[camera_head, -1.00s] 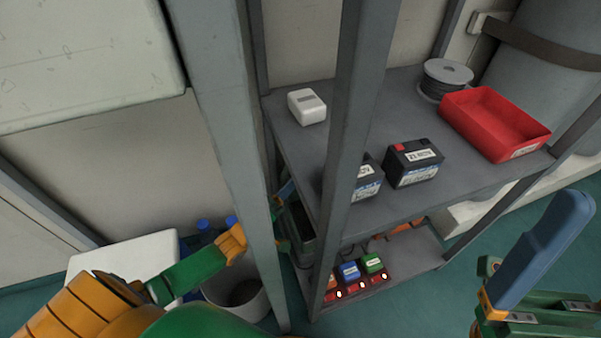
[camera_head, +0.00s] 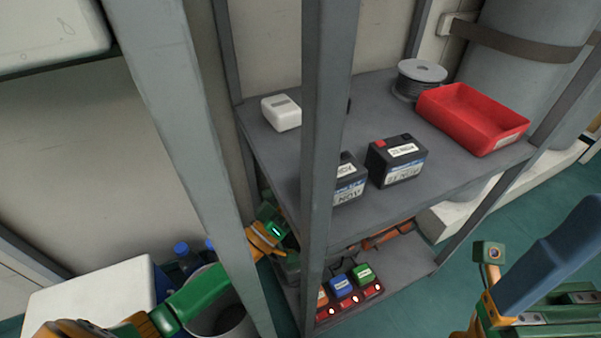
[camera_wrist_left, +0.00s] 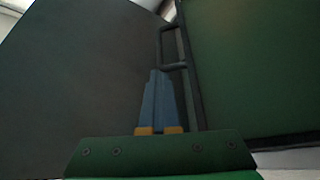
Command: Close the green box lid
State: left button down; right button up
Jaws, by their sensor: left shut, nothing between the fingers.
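In the left wrist view, a flat dark grey-green panel (camera_wrist_left: 75,85) fills the left, and a brighter green panel (camera_wrist_left: 255,60) stands at the right. They look like parts of the green box, but I cannot tell which is the lid. A thin dark handle-like frame (camera_wrist_left: 173,45) lies between them. My left gripper (camera_wrist_left: 160,75) is shut and empty, its blue fingertips close to this frame; touch is unclear. In the head view, the left wrist reaches in behind the front post, and the box is mostly hidden there. My right gripper (camera_head: 580,215) is at the right edge, its jaw gap unclear.
The grey shelf posts (camera_head: 328,120) stand close to my left arm. The upper shelf holds a red tray (camera_head: 470,122), batteries (camera_head: 398,165), a white box (camera_head: 281,113) and a spool (camera_head: 418,80). Small coloured packs (camera_head: 342,285) sit on the lower shelf. A bin (camera_head: 225,318) stands below.

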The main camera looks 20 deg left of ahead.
pick_arm(q)
jog(key=shift+m+h, duration=0.4)
jog(key=shift+m, duration=0.1)
jog(key=s+d+f, duration=0.2)
jog(key=shift+f, duration=0.35)
